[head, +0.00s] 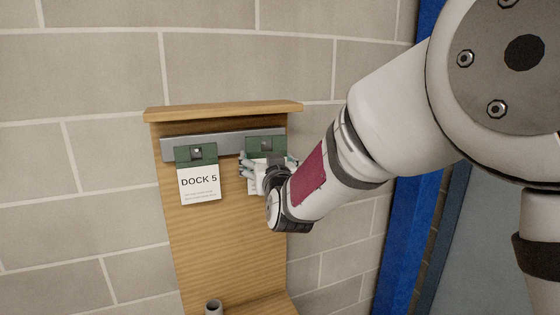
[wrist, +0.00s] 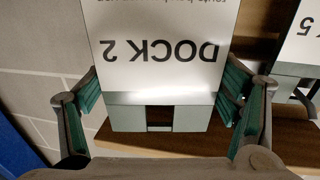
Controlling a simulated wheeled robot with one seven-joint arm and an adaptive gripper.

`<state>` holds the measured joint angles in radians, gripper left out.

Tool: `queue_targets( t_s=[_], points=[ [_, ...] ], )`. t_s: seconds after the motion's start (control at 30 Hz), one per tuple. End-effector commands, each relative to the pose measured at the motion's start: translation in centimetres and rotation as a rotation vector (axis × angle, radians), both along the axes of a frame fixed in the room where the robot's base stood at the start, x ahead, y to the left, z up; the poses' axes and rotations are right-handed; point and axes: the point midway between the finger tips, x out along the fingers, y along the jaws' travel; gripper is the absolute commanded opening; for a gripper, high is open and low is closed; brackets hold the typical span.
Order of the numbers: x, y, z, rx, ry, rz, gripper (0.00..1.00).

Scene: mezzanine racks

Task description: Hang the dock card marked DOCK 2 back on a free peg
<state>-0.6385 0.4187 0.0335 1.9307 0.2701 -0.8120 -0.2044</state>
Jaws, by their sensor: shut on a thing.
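The DOCK 2 card (wrist: 160,55) is white with a green top strip that has a square hole. It appears upside down in the wrist view. In the head view its green strip (head: 266,146) lies against the right part of the metal rail (head: 225,141), and my arm hides most of its white part. My gripper (head: 252,170) is shut on the card, with a finger at each side edge. I cannot tell whether a peg passes through its hole. The DOCK 5 card (head: 199,182) hangs on a peg to the left, and its edge shows in the wrist view (wrist: 300,45).
The rail is fixed to a wooden board (head: 215,240) with a top ledge (head: 225,109), against a block wall (head: 85,190). A small cylindrical thing (head: 213,306) stands at the board's foot. A blue post (head: 405,225) rises at the right.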

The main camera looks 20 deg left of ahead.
Motion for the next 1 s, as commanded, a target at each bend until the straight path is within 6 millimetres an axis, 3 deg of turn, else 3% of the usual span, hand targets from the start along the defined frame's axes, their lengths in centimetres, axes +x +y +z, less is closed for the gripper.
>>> queue_targets(
  t_s=[1.0],
  points=[
    [1.5, 1.2, 0.0, 0.000, 0.000, 0.000, 0.55]
  ],
)
